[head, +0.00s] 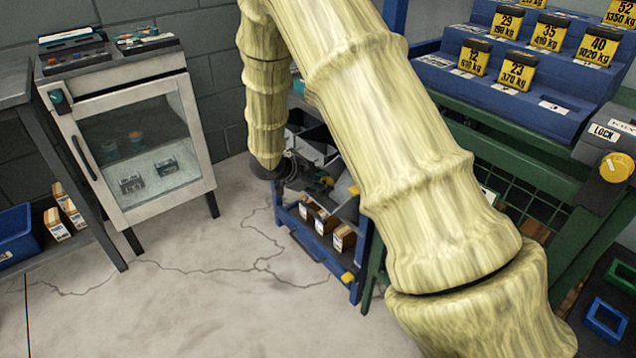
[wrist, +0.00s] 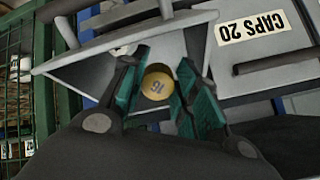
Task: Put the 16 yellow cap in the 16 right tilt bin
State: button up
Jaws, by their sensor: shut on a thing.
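In the wrist view, my gripper (wrist: 160,78) is shut on the yellow cap (wrist: 157,86), a round cap marked 16, held between teal finger pads. A grey tilt bin (wrist: 85,76) with a pale rim lies just beyond the fingers; its label is not visible, so I cannot tell whether it is the 16 right bin. Whether the cap touches it is unclear. In the head view, my gripper (head: 282,174) is small and dark at the blue rack of grey bins, and the cap cannot be made out there.
A grey bin face labelled CAPS 20 (wrist: 250,27) is beside the fingers on the right. A blue rack (head: 325,262) holds brown boxes low down. A glass-door cabinet (head: 140,150) stands left, and a green mesh frame (head: 520,165) stands right. The floor between is clear.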

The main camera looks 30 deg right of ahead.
jog(key=shift+b+x, duration=0.3)
jog(key=shift+x, duration=3.5)
jog(key=shift+p+v, duration=4.1)
jog(key=shift+v, duration=1)
jog(key=shift+a, duration=0.1)
